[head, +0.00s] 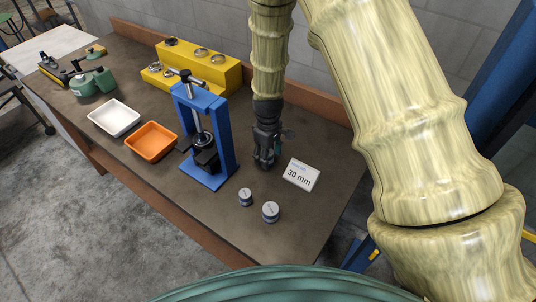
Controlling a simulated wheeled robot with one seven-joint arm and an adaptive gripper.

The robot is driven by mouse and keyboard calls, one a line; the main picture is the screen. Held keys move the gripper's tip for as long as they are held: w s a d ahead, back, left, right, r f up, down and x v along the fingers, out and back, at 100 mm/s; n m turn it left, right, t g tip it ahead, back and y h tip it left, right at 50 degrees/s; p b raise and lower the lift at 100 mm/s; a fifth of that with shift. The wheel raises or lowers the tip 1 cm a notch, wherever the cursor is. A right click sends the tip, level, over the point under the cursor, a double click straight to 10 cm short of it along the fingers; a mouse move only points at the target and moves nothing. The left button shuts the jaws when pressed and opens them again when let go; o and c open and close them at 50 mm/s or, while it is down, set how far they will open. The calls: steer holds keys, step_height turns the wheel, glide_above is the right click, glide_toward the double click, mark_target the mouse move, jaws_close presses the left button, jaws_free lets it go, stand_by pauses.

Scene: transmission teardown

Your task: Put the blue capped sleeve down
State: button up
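My gripper (264,160) points down over the right part of the brown bench, just left of the white card. Its dark fingers look close together, but the view is too small to show whether they hold anything. I cannot make out a blue capped sleeve between them. Two short grey cylinders stand upright on the bench in front of the gripper: a smaller one (245,197) and a larger one (270,212). Their tops look bluish grey; I cannot tell whether either is the sleeve.
A blue press (220,160) stands left of my gripper. An orange tray (151,157), a white tray (134,123) and green parts (83,87) lie farther left. A yellow stepped stand (226,78) is behind. A "30 mm" card (301,175) stands right. The bench (325,218) is bare near the card.

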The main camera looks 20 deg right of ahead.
step_height(320, 180, up, 12)
steer(key=b, duration=0.4)
stand_by(0.4)
steer(key=shift+r, duration=0.15)
